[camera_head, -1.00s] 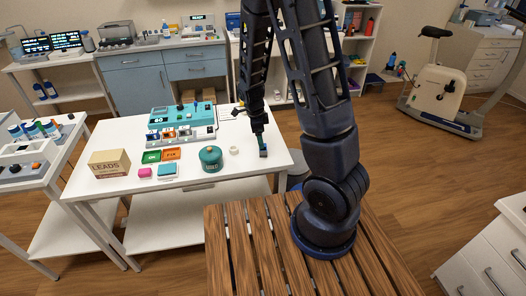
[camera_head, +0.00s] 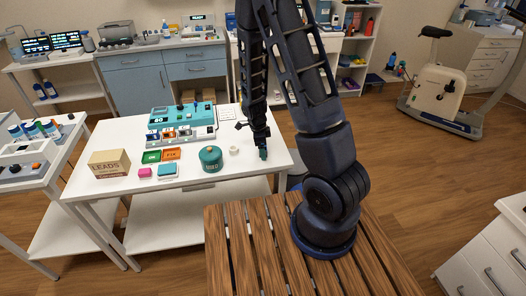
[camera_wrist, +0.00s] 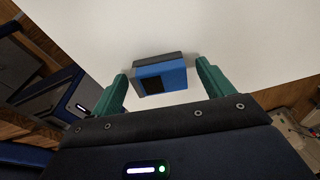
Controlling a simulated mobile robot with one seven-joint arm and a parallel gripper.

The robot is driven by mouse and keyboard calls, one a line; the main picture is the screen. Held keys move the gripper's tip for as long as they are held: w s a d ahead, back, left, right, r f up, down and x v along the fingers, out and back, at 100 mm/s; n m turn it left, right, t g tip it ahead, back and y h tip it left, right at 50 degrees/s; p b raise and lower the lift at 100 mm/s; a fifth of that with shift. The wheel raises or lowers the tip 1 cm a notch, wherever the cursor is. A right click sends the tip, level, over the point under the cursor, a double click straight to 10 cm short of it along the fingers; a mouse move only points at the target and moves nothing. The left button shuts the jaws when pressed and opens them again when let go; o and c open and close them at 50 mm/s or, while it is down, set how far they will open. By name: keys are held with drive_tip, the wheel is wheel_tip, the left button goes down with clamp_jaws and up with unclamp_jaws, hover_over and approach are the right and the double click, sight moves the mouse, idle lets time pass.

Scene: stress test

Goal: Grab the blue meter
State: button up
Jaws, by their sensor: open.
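The blue meter (camera_wrist: 176,76) is a small blue box with a dark screen and a grey back part. It rests on the white table (camera_wrist: 235,35) in the wrist view, near the table's edge. My gripper (camera_wrist: 161,72) is open, with one green finger on each side of the meter and a gap on both sides. The fingertips do not visibly touch it. In the head view my gripper (camera_head: 262,152) is low over the right part of the table and mostly hides the meter.
On the table left of my gripper stand a small white ring (camera_head: 234,150), a green canister (camera_head: 210,158), coloured trays (camera_head: 171,154), a cardboard box (camera_head: 109,163) and a teal device (camera_head: 180,118). The table's front right corner is close to my gripper.

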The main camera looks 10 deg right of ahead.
drive_tip(key=shift+c, duration=0.4)
drive_tip(key=c, duration=1)
